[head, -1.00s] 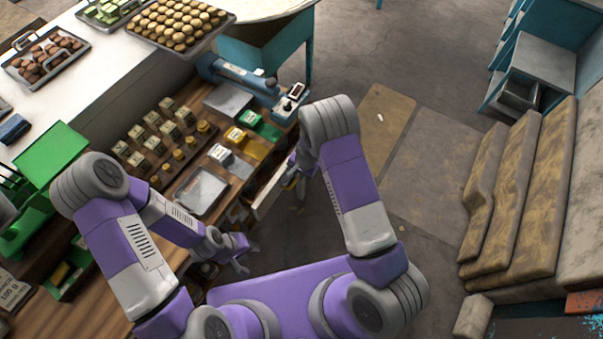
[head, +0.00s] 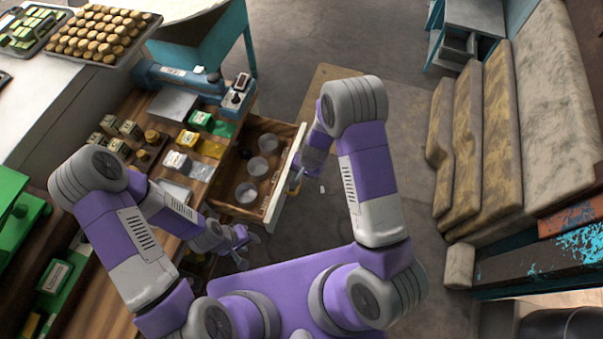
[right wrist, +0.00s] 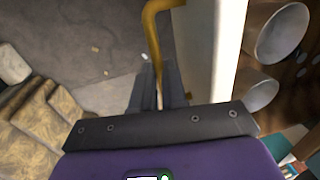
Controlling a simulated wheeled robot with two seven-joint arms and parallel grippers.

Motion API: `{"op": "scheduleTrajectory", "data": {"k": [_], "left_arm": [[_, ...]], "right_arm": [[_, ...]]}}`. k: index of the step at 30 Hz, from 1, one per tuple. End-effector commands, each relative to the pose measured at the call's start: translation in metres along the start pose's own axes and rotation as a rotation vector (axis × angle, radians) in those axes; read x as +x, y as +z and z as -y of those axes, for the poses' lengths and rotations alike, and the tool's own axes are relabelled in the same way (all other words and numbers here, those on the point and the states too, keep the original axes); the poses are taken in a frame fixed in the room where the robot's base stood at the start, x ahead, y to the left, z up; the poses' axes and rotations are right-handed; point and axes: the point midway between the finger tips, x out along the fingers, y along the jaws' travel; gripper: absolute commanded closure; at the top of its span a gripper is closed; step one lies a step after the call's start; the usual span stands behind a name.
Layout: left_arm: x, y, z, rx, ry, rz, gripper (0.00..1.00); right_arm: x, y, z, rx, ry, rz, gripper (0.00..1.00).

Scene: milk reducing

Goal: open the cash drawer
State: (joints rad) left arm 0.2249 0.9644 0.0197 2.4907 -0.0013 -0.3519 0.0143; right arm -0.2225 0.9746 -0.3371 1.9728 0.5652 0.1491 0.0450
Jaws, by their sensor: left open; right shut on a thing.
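The cash drawer (head: 284,183) stands pulled out from the wooden counter, with several round cups inside. Its pale front panel also shows in the right wrist view (right wrist: 208,60). A yellow handle (right wrist: 153,35) is on the outer side of that panel. My right gripper (right wrist: 160,88) is shut on the handle, beside the panel; in the head view its fingers are partly hidden by my arm. My left gripper (head: 243,248) is open and empty, low beside the counter's front, left of and nearer than the drawer.
The wooden counter (head: 150,105) carries a blue scale (head: 180,78), green, yellow and white boxes, small weights and a metal tray. Trays of baked goods stand at the back left. Brown-stained steps or cushions (head: 490,150) are at right.

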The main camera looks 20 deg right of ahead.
Motion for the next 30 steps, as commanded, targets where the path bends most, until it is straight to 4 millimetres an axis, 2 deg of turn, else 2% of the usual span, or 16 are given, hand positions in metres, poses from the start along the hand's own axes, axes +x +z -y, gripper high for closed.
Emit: {"op": "scheduleTrajectory", "data": {"k": [7,8,12,22,26,30], "left_arm": [[0.000,0.000,0.000,0.000,0.000,0.000,0.57],[0.000,0.000,0.000,0.000,0.000,0.000,0.57],[0.000,0.000,0.000,0.000,0.000,0.000,0.57],[-0.001,0.000,0.000,0.000,0.000,0.000,0.57],[-0.003,0.000,-0.001,0.000,0.000,0.000,0.57],[-0.006,0.000,-0.002,0.000,0.000,0.000,0.57]], "right_arm": [[0.000,0.000,-0.001,0.001,0.000,0.000,1.00],[0.000,0.000,-0.001,0.001,0.000,0.000,0.83],[0.000,0.000,0.000,0.001,0.000,0.000,0.62],[-0.004,-0.001,0.000,0.001,-0.001,-0.002,0.62],[-0.021,-0.001,0.001,0.001,-0.002,-0.003,0.62],[-0.047,-0.001,0.001,-0.001,-0.002,-0.003,0.62]]}}
